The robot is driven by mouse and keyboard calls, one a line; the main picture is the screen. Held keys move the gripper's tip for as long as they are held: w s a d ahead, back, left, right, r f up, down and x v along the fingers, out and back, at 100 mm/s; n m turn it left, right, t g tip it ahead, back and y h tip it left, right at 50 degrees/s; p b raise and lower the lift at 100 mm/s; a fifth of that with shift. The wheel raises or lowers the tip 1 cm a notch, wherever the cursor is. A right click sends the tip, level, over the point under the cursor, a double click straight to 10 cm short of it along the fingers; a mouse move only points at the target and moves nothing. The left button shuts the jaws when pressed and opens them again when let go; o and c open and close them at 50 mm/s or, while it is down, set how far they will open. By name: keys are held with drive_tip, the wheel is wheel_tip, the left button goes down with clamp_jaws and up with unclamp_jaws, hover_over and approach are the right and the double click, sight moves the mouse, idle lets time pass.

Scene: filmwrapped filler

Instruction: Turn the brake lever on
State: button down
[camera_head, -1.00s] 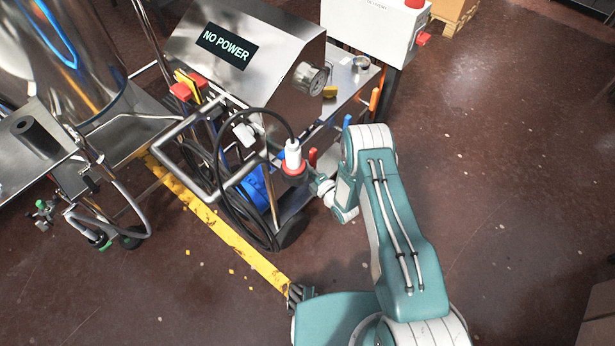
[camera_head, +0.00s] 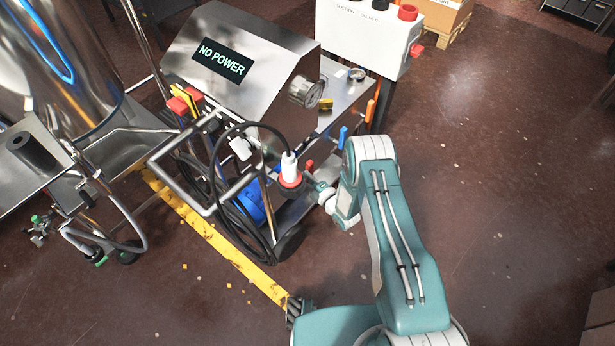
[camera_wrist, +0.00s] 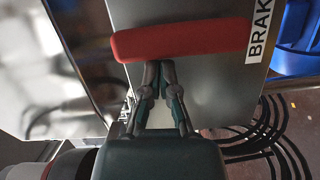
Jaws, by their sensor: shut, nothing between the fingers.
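The brake lever is a red bar (camera_wrist: 182,40) lying roughly level across the upper wrist view, on a grey metal panel. A label reading "BRAK" (camera_wrist: 259,36) stands at its right end, cut off by the frame. My gripper (camera_wrist: 154,70) is shut and empty, its fingertips at the lever's lower edge; I cannot tell whether they touch. In the head view, a small red lever (camera_head: 309,165) shows at the cart's near side, just above my gripper's wrist end. The fingers are hidden there.
A red-and-white plug (camera_head: 290,172) with a looping black cable stands just left of my wrist. A blue lever (camera_head: 342,137) and an orange lever (camera_head: 370,110) sit on the cart edge. A "NO POWER" display (camera_head: 221,60) is on the cart.

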drive_tip(key=shift+w+d+r+m, duration=0.15)
drive_tip(key=shift+w+d+m, duration=0.05)
drive_tip(key=shift+m, duration=0.2)
drive_tip(key=m, duration=0.1)
drive_tip(key=w+d+m+g, duration=0.1)
drive_tip(key=shift+w+r+m, duration=0.2)
drive_tip(key=shift+w+m, duration=0.05)
drive_tip(key=shift+m, duration=0.15)
drive_tip(key=m, duration=0.1)
drive_tip(key=w+d+m, duration=0.1)
drive_tip(key=w+m+g, duration=0.1)
drive_tip(key=shift+d+f+m, duration=0.25)
drive_tip(key=shift+d+m, duration=0.1)
drive_tip(key=shift+m, duration=0.05)
drive_tip(key=shift+w+d+f+m+g, duration=0.55)
drive_tip(key=shift+w+f+m, duration=0.2)
drive_tip(key=shift+m, duration=0.45)
drive_tip(key=shift+w+d+f+m+g, duration=0.55)
drive_tip(key=shift+f+m, duration=0.3)
drive_tip(key=shift+m, duration=0.35)
drive_tip(key=shift+w+f, duration=0.1)
drive_tip(key=shift+w, duration=0.05)
